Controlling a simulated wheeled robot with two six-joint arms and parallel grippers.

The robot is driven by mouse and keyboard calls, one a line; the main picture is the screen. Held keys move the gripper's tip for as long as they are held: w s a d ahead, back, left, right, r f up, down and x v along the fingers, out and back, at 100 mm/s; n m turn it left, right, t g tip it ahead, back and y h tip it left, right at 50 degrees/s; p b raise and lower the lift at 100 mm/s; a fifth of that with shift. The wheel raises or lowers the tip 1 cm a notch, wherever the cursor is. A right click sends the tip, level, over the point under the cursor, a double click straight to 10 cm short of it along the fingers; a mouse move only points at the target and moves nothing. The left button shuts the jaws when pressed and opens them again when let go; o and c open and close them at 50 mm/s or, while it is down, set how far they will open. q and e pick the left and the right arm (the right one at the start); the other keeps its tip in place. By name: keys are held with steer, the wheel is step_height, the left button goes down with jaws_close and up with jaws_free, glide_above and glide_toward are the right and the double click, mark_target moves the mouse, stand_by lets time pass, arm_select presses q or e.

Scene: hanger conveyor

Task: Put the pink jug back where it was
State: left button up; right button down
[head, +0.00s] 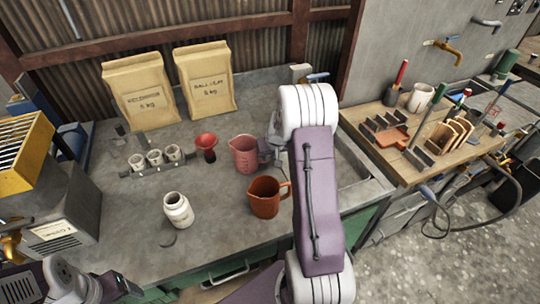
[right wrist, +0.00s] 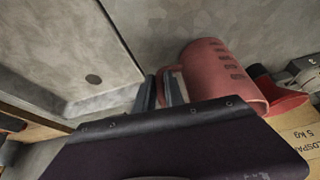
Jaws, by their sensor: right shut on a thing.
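The pink jug (head: 244,153), with measuring marks on its side, is upright over the middle of the grey bench, between the red funnel and my right arm. I cannot tell whether its base touches the bench. My right gripper (head: 269,151) comes from the right and is shut on the jug's handle. In the right wrist view the fingers (right wrist: 163,90) grip the handle side of the jug (right wrist: 222,68). My purple right arm hides part of the bench. Part of my left arm shows at the bottom left, but its gripper is out of the picture.
An orange-brown jug (head: 265,197) stands just in front of the pink jug. A red funnel (head: 206,146) is to the left, with small cups in a rack (head: 155,158) and a white jar (head: 178,210). Two paper bags (head: 206,78) stand behind. A sink (head: 350,165) lies right.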

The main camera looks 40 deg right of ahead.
steer(key=c, duration=1.4)
jaws_free()
steer(key=shift+f, duration=0.1)
steer(key=shift+s+r, duration=0.1)
steer(key=shift+r, duration=0.5)
steer(key=v, duration=1.1)
steer(key=shift+p, duration=0.35)
steer(key=shift+a, duration=0.15)
